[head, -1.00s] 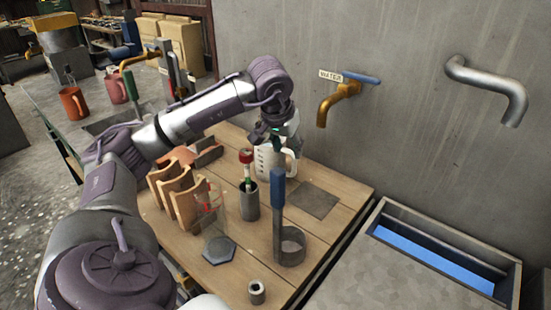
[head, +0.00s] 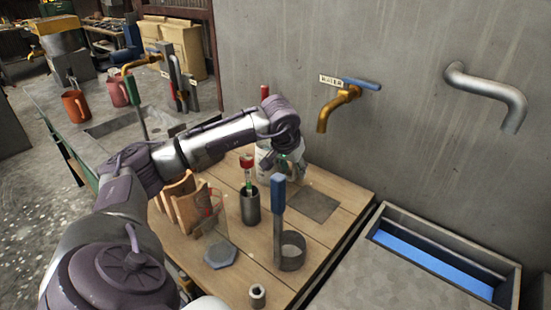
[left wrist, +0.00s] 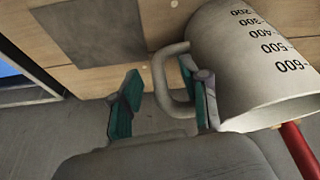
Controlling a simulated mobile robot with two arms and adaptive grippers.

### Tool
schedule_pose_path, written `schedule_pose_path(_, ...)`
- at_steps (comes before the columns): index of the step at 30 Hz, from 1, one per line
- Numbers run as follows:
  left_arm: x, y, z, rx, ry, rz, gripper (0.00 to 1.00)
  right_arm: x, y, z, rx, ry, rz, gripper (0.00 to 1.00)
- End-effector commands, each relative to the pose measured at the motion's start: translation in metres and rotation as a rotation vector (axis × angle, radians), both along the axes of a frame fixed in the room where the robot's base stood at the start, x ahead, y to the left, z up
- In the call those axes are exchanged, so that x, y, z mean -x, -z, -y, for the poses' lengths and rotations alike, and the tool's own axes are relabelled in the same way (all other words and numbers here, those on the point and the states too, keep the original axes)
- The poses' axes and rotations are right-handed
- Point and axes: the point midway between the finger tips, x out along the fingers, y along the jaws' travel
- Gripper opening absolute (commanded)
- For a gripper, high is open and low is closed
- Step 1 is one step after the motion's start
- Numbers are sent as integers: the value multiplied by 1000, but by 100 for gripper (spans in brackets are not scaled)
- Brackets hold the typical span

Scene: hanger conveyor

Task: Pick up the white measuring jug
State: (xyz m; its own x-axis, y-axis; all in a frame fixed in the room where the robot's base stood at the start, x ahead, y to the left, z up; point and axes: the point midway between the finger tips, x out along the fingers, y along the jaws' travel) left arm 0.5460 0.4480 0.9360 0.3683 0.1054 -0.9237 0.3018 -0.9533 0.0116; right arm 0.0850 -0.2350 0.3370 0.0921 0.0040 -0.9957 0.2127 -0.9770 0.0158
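The white measuring jug (head: 264,160) stands on the wooden table, partly hidden behind my left arm in the head view. In the left wrist view the jug (left wrist: 255,65) fills the upper right, with its black marks showing and its handle (left wrist: 163,80) pointing left. My left gripper (left wrist: 163,106) is open. Its teal-padded fingers are apart, one left of the handle and the other by the handle's opening, near the jug's wall. In the head view my left gripper (head: 287,166) is at the jug's handle side. My right gripper is not in view.
Close by stand a dark cup (head: 250,205) holding a red-topped tool, and a blue-handled dipper (head: 279,215). A wooden rack (head: 181,200) and a clear vessel (head: 215,235) are to the left. A dark square plate (head: 313,204) lies right of the jug. A brass tap (head: 335,107) is above.

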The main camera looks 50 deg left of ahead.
Motion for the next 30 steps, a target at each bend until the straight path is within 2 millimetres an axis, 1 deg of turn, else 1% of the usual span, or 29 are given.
schedule_pose_path(1,0,0,0,0,0,0,35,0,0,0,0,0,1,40)
schedule_pose_path(7,0,0,0,0,0,0,1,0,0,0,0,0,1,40)
schedule_pose_path(8,0,-1,0,0,0,0,0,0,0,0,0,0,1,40)
schedule_pose_path(24,-1,-4,-1,-1,-1,6,0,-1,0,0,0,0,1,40)
schedule_pose_path(26,-1,-7,-1,-2,-1,7,0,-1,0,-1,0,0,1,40)
schedule_pose_path(30,-2,-27,-1,-2,-1,10,0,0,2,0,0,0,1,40)
